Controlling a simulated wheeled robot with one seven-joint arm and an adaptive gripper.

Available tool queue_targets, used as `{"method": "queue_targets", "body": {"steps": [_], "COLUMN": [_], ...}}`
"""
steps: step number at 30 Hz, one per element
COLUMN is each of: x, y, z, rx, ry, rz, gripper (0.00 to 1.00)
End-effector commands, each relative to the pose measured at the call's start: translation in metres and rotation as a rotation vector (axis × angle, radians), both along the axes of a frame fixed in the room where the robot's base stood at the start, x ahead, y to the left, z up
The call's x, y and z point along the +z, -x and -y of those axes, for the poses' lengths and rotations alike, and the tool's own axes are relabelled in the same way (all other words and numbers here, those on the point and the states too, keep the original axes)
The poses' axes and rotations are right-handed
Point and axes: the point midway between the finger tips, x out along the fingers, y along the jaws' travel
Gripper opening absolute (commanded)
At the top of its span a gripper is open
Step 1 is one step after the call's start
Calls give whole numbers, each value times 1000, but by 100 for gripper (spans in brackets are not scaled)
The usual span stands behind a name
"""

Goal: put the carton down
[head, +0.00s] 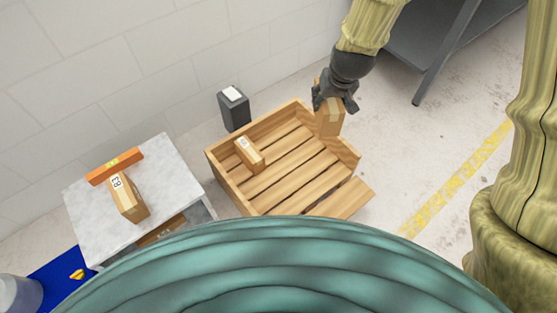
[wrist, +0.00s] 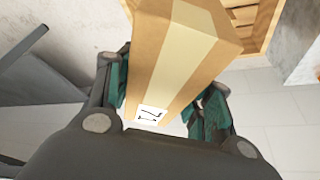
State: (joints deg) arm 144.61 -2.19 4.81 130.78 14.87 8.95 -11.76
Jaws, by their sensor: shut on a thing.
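A brown carton (head: 329,118) with a paler tape strip is in my gripper (head: 336,98), at the back right side of the wooden crate (head: 228,184). In the wrist view the carton (wrist: 182,45) fills the space between the fingers of my gripper (wrist: 168,98), which are shut on it; a white label with dark print shows near its lower end. The head view does not clearly show whether the carton touches the crate. A second carton (head: 249,154) lies inside the crate at the left. A third carton (head: 127,198), with a printed label, lies on the grey-topped table.
The grey-topped table (head: 165,155) stands left of the crate, with an orange bar (head: 115,165) on it. A dark bin (head: 234,108) stands behind the crate near the wall. A dark grey table (head: 430,50) is at the upper right. The crate's slatted middle is clear.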

Motion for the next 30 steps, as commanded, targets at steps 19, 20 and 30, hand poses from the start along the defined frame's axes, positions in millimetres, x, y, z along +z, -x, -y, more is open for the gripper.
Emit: {"method": "queue_targets", "body": {"steps": [19,20,30], "x": [-234,-245,-325], "y": [22,25,49], "z": [-16,-18,-38], "rx": [370,389,539], "ry": [-3,-2,-2], "rz": [-4,-5,-2], "gripper": [10,10,10]}}
